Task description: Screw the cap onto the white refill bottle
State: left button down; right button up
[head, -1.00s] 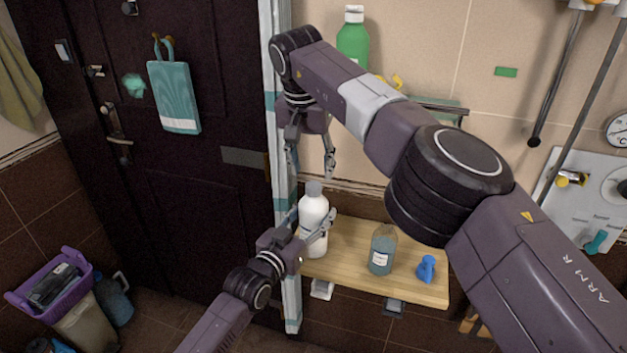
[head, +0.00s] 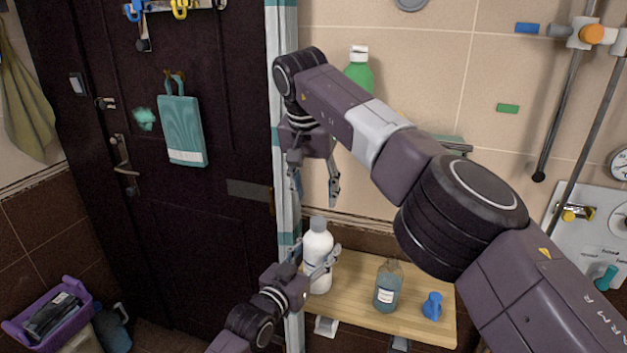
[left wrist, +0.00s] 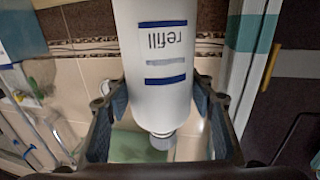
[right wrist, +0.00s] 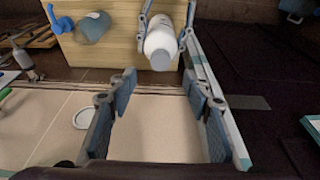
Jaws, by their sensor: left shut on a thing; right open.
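The white refill bottle (head: 318,262) stands upright at the left end of the wooden shelf; its "refill" print shows upside down in the left wrist view (left wrist: 163,55). A grey cap (head: 318,223) sits on its neck, also in the left wrist view (left wrist: 162,141) and right wrist view (right wrist: 161,61). I cannot tell how tight it is. My left gripper (head: 318,268) is shut around the bottle's body, its fingers on both sides (right wrist: 167,32). My right gripper (head: 315,202) is open and empty, pointing down above the cap, with a gap between.
The wooden shelf (head: 350,305) also holds a blue-grey liquid bottle (head: 388,287) and a blue object (head: 432,305), right of the white bottle. A white-and-teal post (head: 284,150) stands close left of my grippers. A green bottle (head: 359,72) is behind my right arm.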

aim_at(319, 220)
jog(key=x, duration=0.8)
jog(key=shift+c, duration=0.6)
grip_shut()
jog(key=o, duration=0.6)
grip_release()
jog(key=d+v, duration=0.1)
jog(key=v, duration=1.1)
jog(key=shift+a, duration=0.5)
